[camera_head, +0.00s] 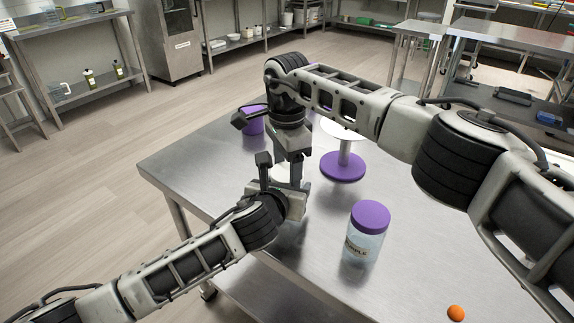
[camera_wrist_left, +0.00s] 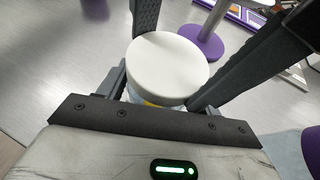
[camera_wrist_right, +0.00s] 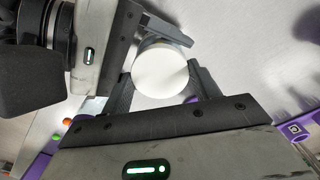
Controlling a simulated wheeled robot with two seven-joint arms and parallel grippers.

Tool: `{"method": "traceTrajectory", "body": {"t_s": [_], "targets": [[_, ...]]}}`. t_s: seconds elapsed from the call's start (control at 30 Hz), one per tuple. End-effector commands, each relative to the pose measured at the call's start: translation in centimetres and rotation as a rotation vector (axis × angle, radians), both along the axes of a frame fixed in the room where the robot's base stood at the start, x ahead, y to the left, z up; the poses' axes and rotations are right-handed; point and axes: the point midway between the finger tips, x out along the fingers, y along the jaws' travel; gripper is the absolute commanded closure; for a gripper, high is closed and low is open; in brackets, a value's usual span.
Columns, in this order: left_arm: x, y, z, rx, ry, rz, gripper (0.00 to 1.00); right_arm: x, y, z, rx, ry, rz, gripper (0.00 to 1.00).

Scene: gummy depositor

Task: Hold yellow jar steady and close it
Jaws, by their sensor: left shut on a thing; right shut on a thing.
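The jar shows in the left wrist view as a round white lid (camera_wrist_left: 167,69) with a clear body and a bit of yellow label just below its rim. The lid sits level over the jar; whether it is fully seated I cannot tell. My left gripper (camera_head: 272,190) comes in low from the left, shut on the jar body. My right gripper (camera_head: 291,178) points down from above, shut on the white lid, which also shows between its fingers in the right wrist view (camera_wrist_right: 160,72). In the head view the two grippers hide most of the jar.
A jar with a purple lid (camera_head: 370,217) stands to the right on the steel table (camera_head: 310,255). A purple-based stand (camera_head: 343,168) with a white top is behind it. A purple container (camera_head: 253,122) is farther back. An orange ball (camera_head: 456,313) lies near the front right.

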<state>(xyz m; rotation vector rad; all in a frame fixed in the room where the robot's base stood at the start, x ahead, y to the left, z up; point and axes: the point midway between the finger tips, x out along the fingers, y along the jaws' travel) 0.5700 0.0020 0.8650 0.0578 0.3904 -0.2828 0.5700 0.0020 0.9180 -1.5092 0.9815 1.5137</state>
Motion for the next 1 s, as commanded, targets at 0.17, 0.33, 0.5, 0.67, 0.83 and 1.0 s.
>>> {"method": "traceTrajectory", "body": {"t_s": [0.17,0.33,0.5,0.67,0.83,1.0], "targets": [[-0.29,-0.49,0.01,-0.004,0.0,-0.012,0.99,0.13,0.17,0.13,0.007,-0.008,-0.047,0.66],[-0.33,-0.56,0.02,-0.005,0.0,-0.014,0.99,0.15,0.18,0.15,0.007,-0.009,-0.045,0.36],[-0.23,-0.42,0.04,-0.004,0.0,-0.01,0.99,0.06,0.21,0.12,0.006,-0.005,-0.044,0.17],[-0.09,-0.21,0.03,-0.002,0.0,-0.005,0.99,-0.05,0.24,0.08,0.006,-0.001,-0.042,0.17],[0.02,-0.04,0.03,-0.001,-0.001,-0.001,0.99,-0.15,0.26,0.04,0.004,0.003,-0.041,0.17],[0.1,0.11,0.03,0.001,0.0,0.003,0.99,-0.22,0.26,0.01,0.004,0.006,-0.04,0.17]]}}
